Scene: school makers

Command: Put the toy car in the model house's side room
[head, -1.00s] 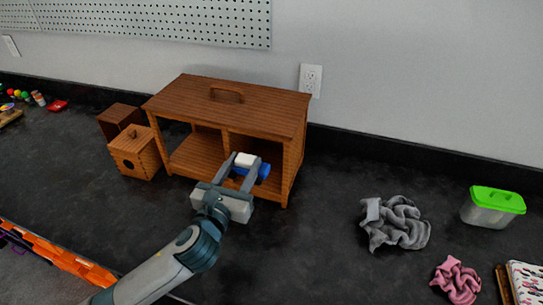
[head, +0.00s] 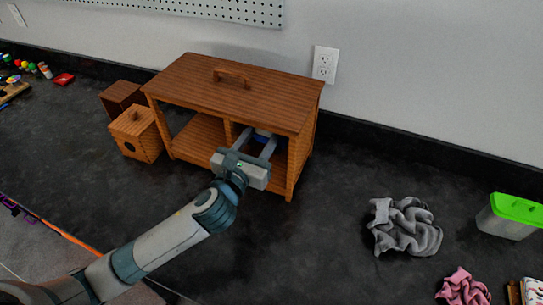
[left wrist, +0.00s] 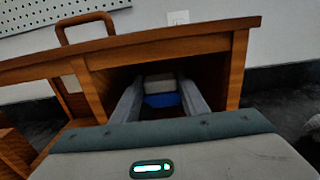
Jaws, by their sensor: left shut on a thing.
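The model house (head: 240,90) is a brown wooden box with a handle on its roof and an open front split by an upright divider. My left gripper (head: 261,141) reaches into the right-hand room through the open front. It is shut on the blue and white toy car (head: 259,138), which is inside that room and partly hidden by the fingers and roof edge. The left wrist view shows the toy car (left wrist: 160,91) between the two fingers, inside the room's walls. Whether it touches the floor cannot be told. My right gripper is not in view.
Two small wooden boxes (head: 135,132) stand left of the house. A grey cloth (head: 405,228), a pink cloth (head: 464,288) and a green-lidded container (head: 512,215) lie to the right. The dark counter in front of the house's right side is clear.

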